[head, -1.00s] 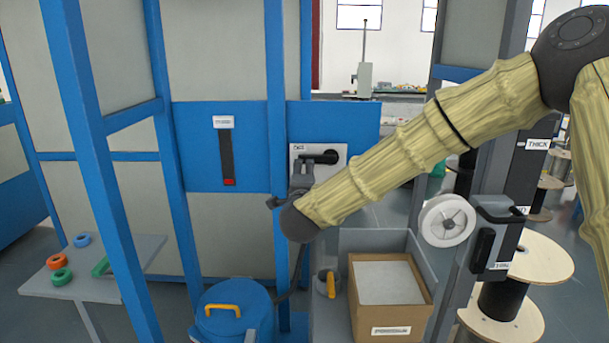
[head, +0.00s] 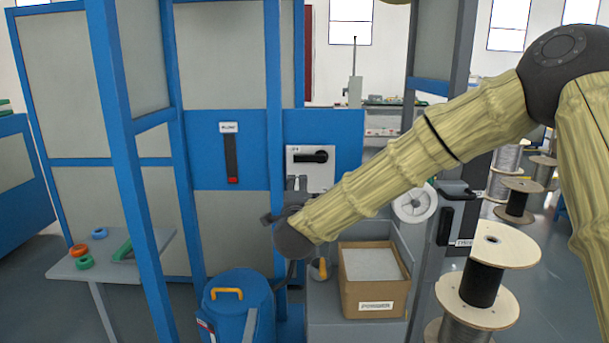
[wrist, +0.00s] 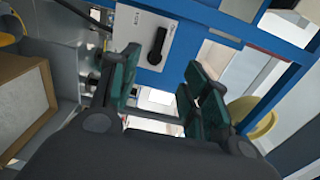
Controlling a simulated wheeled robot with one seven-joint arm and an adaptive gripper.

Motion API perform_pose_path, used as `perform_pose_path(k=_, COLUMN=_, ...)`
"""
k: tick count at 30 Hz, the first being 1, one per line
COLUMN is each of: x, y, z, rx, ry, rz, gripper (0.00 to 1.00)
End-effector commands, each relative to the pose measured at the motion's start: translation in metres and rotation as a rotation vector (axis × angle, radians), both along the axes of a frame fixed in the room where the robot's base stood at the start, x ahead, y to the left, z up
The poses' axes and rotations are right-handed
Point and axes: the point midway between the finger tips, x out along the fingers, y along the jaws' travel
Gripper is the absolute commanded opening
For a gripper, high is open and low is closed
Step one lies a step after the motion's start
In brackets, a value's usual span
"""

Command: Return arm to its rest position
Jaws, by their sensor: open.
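My gripper (wrist: 155,95) is open and empty in the wrist view, its dark green finger pads apart. A black rotary handle (wrist: 157,45) on a light plate shows beyond the fingers, with a gap between. In the head view my arm reaches in from the right, and my gripper (head: 298,186) is just below the handle (head: 310,157) on the blue panel (head: 345,130). The wrist hides part of the gripper there, so the fingers show only partly.
A blue lidded drum (head: 238,300) stands below my wrist. An open cardboard box (head: 376,308) sits on a grey stand to its right. Wooden cable spools (head: 492,252) stand at right. A grey side table (head: 150,255) holds coloured rings at left. Blue frame posts (head: 275,70) stand close by.

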Motion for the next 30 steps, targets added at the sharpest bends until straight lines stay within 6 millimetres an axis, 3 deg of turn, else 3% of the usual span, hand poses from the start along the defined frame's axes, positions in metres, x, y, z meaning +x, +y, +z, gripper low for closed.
perform_pose_path(k=10, x=-0.012, y=-0.007, z=-0.068, rx=-0.127, ry=0.097, rz=0.045, gripper=0.46)
perform_pose_path(k=16, x=-0.027, y=-0.015, z=-0.125, rx=-0.232, ry=0.18, rz=0.089, gripper=0.46)
perform_pose_path(k=23, x=-0.072, y=-0.037, z=-0.23, rx=-0.428, ry=0.346, rz=0.191, gripper=0.46)
perform_pose_path(k=30, x=-0.148, y=-0.071, z=-0.341, rx=-0.649, ry=0.543, rz=0.346, gripper=0.46)
